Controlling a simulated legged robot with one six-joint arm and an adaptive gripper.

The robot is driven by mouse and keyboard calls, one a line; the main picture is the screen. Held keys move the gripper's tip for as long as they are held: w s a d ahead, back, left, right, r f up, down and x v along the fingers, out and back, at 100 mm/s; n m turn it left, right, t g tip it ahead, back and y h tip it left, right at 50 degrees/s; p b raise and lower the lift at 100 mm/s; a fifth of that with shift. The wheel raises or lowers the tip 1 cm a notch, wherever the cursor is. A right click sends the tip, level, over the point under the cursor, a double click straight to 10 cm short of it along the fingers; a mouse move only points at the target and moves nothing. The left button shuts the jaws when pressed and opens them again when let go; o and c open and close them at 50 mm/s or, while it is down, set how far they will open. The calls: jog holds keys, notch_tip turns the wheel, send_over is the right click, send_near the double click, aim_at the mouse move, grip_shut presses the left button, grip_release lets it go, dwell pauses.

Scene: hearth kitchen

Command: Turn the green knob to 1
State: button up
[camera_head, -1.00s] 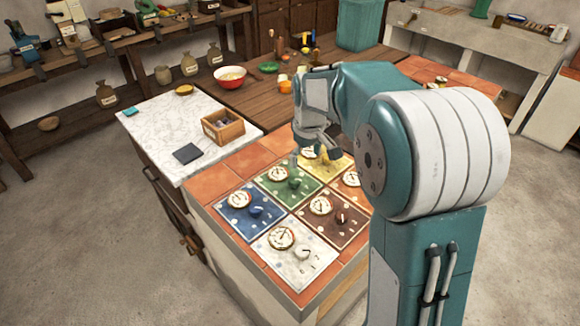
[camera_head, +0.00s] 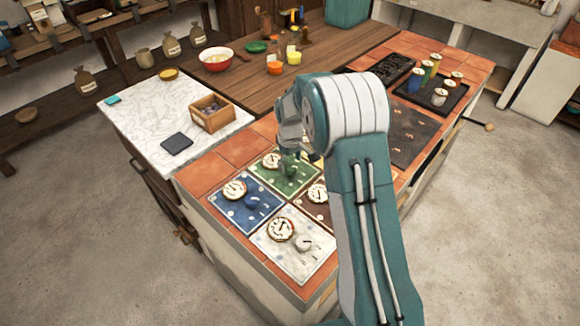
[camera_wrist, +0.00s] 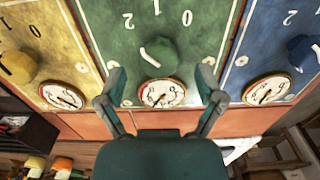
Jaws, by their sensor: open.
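The green panel (camera_head: 300,180) lies among several coloured panels on the tiled counter. In the wrist view the green knob (camera_wrist: 160,52) stands in the middle of the green panel (camera_wrist: 110,30), with a white pointer line on it. The marks 2, 1 and 0 appear upside down around it. A round white dial (camera_wrist: 162,94) sits beside the knob. My gripper (camera_wrist: 160,75) is open and empty, one finger to each side of the dial, with the knob just beyond the fingertips. In the head view my gripper (camera_head: 288,150) is over the green panel and partly hides it.
The blue panel (camera_head: 265,213) and white panel (camera_head: 265,245) lie close by, each with a dial and knob. The yellow panel (camera_wrist: 45,15) is on the other side. A wooden box (camera_head: 208,117) stands on the marble top. A tray of jars (camera_head: 450,100) sits farther right.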

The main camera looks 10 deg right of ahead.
jog(key=shift+f, duration=1)
jog(key=c, duration=1.1)
jog(key=shift+m, duration=0.5)
jog(key=shift+c, duration=0.2)
jog(key=m, duration=0.3)
jog(key=shift+f+m, duration=0.1)
jog(key=shift+m, duration=0.2)
jog(key=shift+s+m, duration=0.1)
jog(key=shift+m, duration=1.9)
jog(key=o, duration=1.1)
jog(key=shift+f, duration=0.1)
jog(key=shift+o, duration=0.2)
jog(key=shift+r, duration=0.25)
